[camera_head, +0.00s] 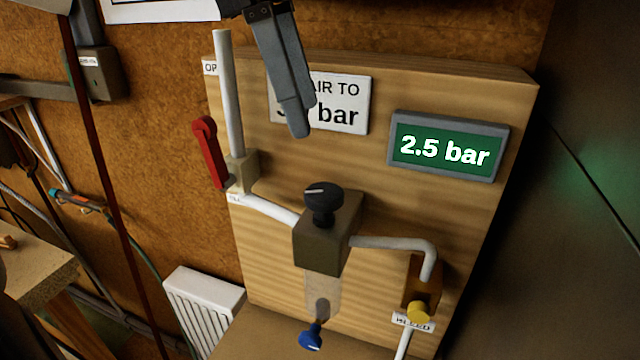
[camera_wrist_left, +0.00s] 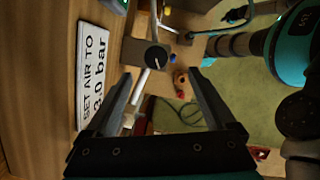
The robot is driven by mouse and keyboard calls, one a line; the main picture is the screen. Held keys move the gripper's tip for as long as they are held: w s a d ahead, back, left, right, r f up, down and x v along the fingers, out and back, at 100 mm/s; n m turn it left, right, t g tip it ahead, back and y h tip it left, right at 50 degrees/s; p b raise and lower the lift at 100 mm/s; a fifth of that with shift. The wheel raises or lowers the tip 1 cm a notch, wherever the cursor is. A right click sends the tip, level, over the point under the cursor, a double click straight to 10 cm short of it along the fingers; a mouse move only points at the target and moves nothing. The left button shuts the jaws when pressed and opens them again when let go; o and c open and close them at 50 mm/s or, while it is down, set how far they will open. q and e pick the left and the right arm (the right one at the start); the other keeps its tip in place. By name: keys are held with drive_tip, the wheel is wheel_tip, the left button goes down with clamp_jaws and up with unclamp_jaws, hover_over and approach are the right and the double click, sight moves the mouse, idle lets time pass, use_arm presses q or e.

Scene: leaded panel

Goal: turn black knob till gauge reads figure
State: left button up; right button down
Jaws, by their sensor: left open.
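The black knob (camera_head: 323,198) sits on top of a grey-brown regulator block on the wooden panel, with a pale line across its top. The knob also shows in the left wrist view (camera_wrist_left: 157,57), between and beyond the fingers. The green gauge (camera_head: 447,149) reads 2.5 bar. A white sign (camera_head: 352,103) is partly hidden by my gripper in the head view; in the left wrist view the sign (camera_wrist_left: 92,82) reads SET AIR TO 3.0 bar. My left gripper (camera_head: 298,130) is open and empty, above the knob and apart from it. My right gripper is not in view.
A red lever (camera_head: 209,152) and upright white pipe (camera_head: 229,95) stand left of the knob. A bent pipe (camera_head: 400,245) leads right to a yellow knob (camera_head: 418,311). A blue knob (camera_head: 311,338) hangs below the clear bowl. The space just above the black knob is clear.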

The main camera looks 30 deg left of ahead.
sight(324, 191)
use_arm(q)
drive_tip(key=s+d+r+n+t+y+b, duration=0.1)
drive_tip(key=s+r+n+t+y+b, duration=0.3)
drive_tip(key=n, duration=0.7)
drive_tip(key=shift+g+h, duration=0.5)
drive_tip(key=shift+h, duration=0.3)
drive_tip(key=x, duration=0.5)
drive_tip(key=p+x, duration=0.1)
drive_tip(key=x, duration=0.9)
drive_tip(key=shift+s+d+f, duration=0.1)
drive_tip(key=shift+s+f, duration=0.2)
drive_tip(key=shift+f, duration=0.1)
drive_tip(key=shift+c, duration=0.2)
drive_tip(key=c, duration=1.3)
drive_tip(key=shift+m+h, duration=0.3)
drive_tip(key=shift+m, duration=0.4)
drive_tip(key=shift+m+g+h, duration=0.3)
drive_tip(key=shift+m+h, duration=0.2)
drive_tip(key=shift+m, duration=1)
drive_tip(key=shift+c, duration=0.2)
